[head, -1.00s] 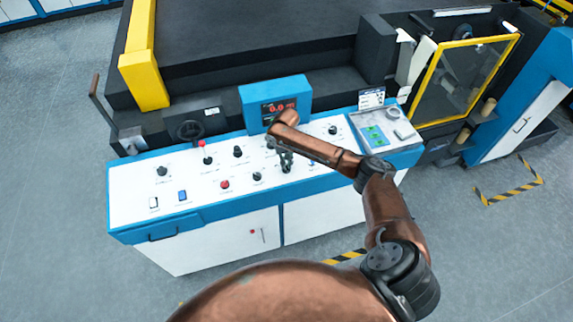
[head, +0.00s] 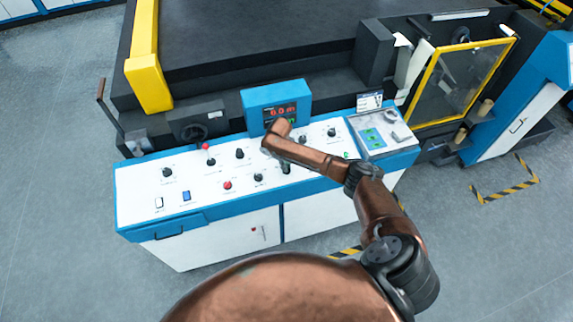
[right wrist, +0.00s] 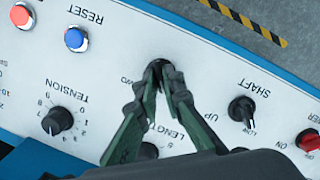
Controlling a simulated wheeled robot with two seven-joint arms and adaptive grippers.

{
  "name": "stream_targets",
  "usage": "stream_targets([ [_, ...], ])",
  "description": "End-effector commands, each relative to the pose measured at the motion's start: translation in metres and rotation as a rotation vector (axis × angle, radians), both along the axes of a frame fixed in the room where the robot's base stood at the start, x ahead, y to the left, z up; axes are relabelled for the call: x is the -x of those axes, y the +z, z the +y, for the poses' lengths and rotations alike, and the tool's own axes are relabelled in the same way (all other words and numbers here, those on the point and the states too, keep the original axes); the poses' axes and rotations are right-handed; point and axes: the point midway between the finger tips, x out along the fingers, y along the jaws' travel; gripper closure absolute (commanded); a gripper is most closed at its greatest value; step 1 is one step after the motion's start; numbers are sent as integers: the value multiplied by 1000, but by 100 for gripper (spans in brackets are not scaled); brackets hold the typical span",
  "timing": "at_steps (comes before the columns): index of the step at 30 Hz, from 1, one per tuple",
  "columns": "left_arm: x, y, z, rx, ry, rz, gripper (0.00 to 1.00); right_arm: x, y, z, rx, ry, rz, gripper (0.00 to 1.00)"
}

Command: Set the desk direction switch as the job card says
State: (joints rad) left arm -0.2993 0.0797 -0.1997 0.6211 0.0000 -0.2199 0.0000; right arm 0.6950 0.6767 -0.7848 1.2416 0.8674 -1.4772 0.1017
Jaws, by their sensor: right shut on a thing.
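The white control panel (head: 210,182) with several black knobs lies in front of me in the head view. My right gripper (right wrist: 160,72) is shut on a small dark switch (right wrist: 156,64) near the panel's front edge. Its fingertips cover most of the switch, so its setting and name are hidden. Beside it I read "UP" and part of another word. In the head view my right gripper (head: 286,166) points down at the panel, partly behind my arm. The job card (head: 369,101) stands at the panel's back right; its text is too small to read. My left gripper is not in view.
Near the gripper are the shaft knob (right wrist: 242,110), tension knob (right wrist: 57,121), length knob (right wrist: 148,151), a red switch (right wrist: 309,140) and a blue reset button (right wrist: 76,39). A display box (head: 276,103) stands behind the panel.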

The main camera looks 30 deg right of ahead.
Motion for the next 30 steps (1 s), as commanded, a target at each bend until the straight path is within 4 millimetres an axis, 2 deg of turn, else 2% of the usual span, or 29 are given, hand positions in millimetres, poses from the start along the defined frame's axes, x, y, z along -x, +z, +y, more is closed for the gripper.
stream_targets([
  [10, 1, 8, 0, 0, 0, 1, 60, 0, 0, 0, 21, 119, 4, 100],
  [24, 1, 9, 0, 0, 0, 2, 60, 0, 0, 0, 23, 134, 3, 100],
  [25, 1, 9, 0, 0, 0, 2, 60, 0, 0, 0, 23, 134, 3, 92],
  [30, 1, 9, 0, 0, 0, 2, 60, 0, 0, 0, 23, 134, 4, 80],
])
